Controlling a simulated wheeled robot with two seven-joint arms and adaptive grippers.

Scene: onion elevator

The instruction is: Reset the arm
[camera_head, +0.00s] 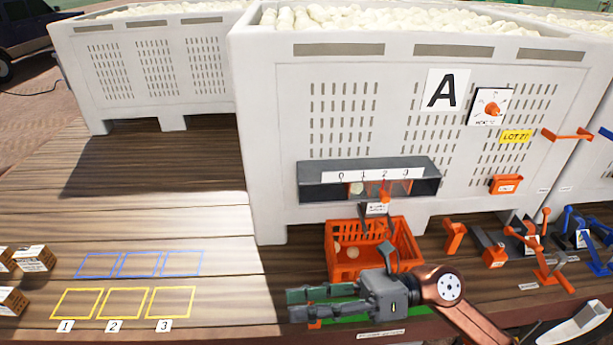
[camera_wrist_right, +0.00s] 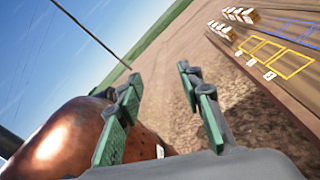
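My right gripper (camera_head: 318,302) is at the front edge of the wooden deck, in front of the orange crate (camera_head: 413,247). Its fingers point left in the head view and lie over a green strip. In the right wrist view my right gripper (camera_wrist_right: 163,100) has its two green-padded fingers spread apart with nothing between them. The copper-coloured right arm (camera_head: 450,290) comes in from the lower right. My left gripper is not in view. The orange crate holds a few pale onions and stands under the grey chute (camera_head: 312,190), which is numbered 0 to 3.
A large white bin (camera_head: 270,130) marked A, full of onions, stands behind the chute. Orange levers (camera_head: 545,265) and blue ones stand at the right. Yellow squares (camera_head: 115,303) and blue squares (camera_head: 140,264) mark the deck at left, beside small cartons (camera_head: 34,258). The marked squares are empty.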

